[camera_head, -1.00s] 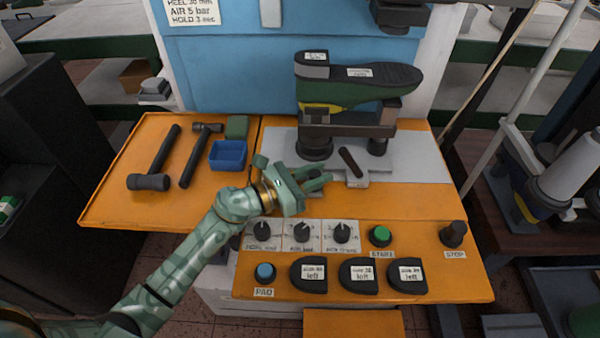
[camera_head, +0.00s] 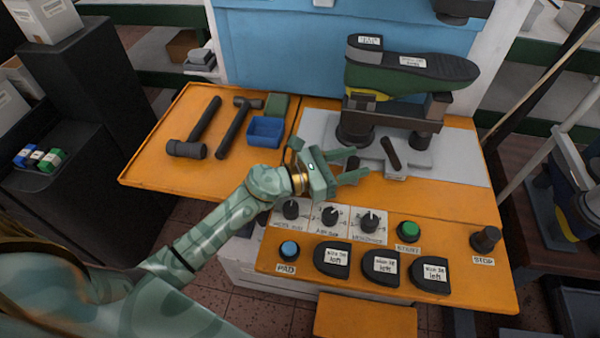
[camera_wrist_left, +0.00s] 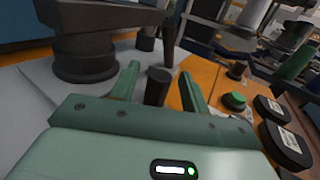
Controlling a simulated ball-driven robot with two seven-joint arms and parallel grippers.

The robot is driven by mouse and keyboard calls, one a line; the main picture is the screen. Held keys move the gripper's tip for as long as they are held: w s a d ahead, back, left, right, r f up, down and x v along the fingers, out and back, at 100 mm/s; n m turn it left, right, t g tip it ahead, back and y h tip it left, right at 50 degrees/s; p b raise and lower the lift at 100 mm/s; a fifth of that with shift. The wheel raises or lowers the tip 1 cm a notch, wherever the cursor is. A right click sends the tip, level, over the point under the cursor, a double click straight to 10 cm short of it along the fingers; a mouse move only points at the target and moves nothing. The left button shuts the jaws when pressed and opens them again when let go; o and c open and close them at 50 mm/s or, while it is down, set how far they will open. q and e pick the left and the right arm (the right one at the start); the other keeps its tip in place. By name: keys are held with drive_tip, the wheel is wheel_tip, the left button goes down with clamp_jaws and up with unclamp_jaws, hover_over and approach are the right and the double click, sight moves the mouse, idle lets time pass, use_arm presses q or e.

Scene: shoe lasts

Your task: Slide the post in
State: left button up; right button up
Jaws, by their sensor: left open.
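A short dark upright post (camera_head: 352,164) stands at the front of the machine's grey plate (camera_head: 458,160), partly hidden by my fingers. My left gripper (camera_head: 361,163) is open, with one finger on each side of this post. In the left wrist view the post (camera_wrist_left: 157,87) stands between the spread fingers (camera_wrist_left: 160,72), with a gap showing on both sides. A dark slanted lever (camera_head: 391,156) stands just right of the fingertips. A green and black shoe last (camera_head: 410,72) sits sole up on the dark stand (camera_head: 395,113) behind. My right gripper is out of view.
Knobs (camera_head: 330,214), a green start button (camera_head: 409,231), a stop knob (camera_head: 486,238) and black labelled pads (camera_head: 381,267) lie in front of the gripper.

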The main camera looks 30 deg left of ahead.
use_arm(q)
drive_tip(key=v, duration=1.5)
drive_tip(key=shift+s+b, duration=0.1)
drive_tip(key=shift+b, duration=0.3)
